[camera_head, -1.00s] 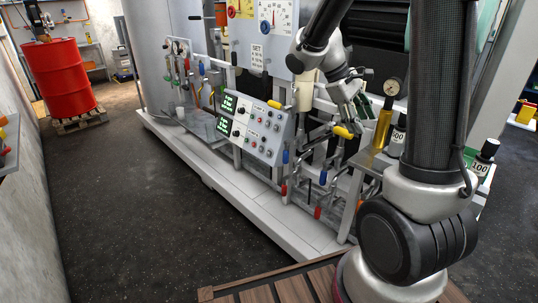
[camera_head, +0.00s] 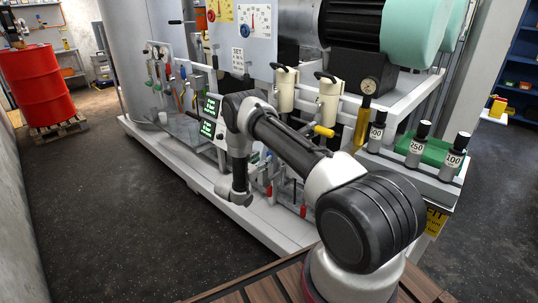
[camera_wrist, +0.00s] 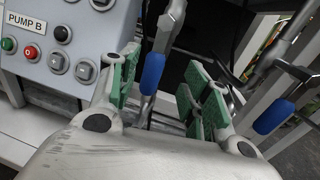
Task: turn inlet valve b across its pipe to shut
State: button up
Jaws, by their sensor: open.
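In the wrist view, a blue-handled lever (camera_wrist: 152,73) hangs from a metal pipe fitting, between and beyond my open gripper's fingers (camera_wrist: 163,65). The green finger pads stand apart on either side of it, with nothing gripped. A second blue-handled lever (camera_wrist: 273,117) hangs to the right, outside the fingers. No tag shows which blue lever is inlet valve b. In the head view my arm covers most of the valve area, and my gripper is hidden there. Red handles (camera_head: 303,210) show low on the pipes, and a yellow handle (camera_head: 323,131) higher up.
A control panel labelled PUMP B (camera_wrist: 60,45) is close to the left of my fingers. A metal frame post (camera_wrist: 290,40) stands at the right. The dark floor (camera_head: 120,215) at the left is clear.

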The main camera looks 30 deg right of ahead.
jog(key=x, duration=0.7)
jog(key=shift+w+d+f, duration=0.1)
jog(key=shift+w+f, duration=0.15)
jog(key=shift+w, duration=0.1)
jog(key=shift+c, duration=0.2)
grip_shut()
